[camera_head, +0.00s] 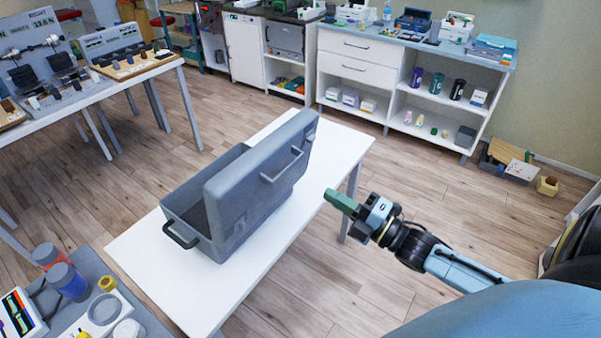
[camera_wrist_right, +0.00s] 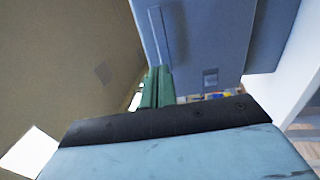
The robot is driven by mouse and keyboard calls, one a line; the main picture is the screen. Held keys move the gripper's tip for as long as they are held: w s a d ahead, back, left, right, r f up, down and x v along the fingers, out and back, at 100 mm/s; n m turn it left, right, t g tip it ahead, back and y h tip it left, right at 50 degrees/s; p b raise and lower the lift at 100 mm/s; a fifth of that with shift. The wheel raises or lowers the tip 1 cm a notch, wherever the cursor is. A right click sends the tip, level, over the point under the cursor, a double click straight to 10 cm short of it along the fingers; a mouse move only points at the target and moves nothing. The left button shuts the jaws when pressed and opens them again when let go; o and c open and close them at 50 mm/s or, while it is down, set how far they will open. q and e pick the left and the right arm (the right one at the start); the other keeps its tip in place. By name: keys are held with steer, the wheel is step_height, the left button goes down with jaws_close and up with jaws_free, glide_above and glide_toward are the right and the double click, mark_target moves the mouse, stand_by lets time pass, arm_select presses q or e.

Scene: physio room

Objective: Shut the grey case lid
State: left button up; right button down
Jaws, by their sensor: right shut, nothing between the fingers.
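The grey case stands on a white table (camera_head: 150,285). Its lid (camera_head: 255,185) is raised, standing steeply over the base (camera_head: 195,225). The lid has a handle on its outer face, turned to the right. A dark handle sits on the base's near left end. My right gripper (camera_head: 335,200) has green fingers and is shut and empty, to the right of the lid and apart from it in the head view. In the right wrist view the shut green fingers (camera_wrist_right: 157,85) point towards a grey-blue panel (camera_wrist_right: 205,45), which looks like the lid. My left gripper is not in view.
A side table (camera_head: 75,300) with cups and rolls stands at the near left. Another table (camera_head: 160,68) with equipment is at the far left. White shelves (camera_head: 360,60) line the back. Open wooden floor lies right of the white table.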

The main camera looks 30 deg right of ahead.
mark_target(289, 169)
steer(key=p+x, duration=0.1)
steer(key=x, duration=0.8)
steer(key=shift+w, duration=0.2)
steer(key=shift+w+r, duration=0.1)
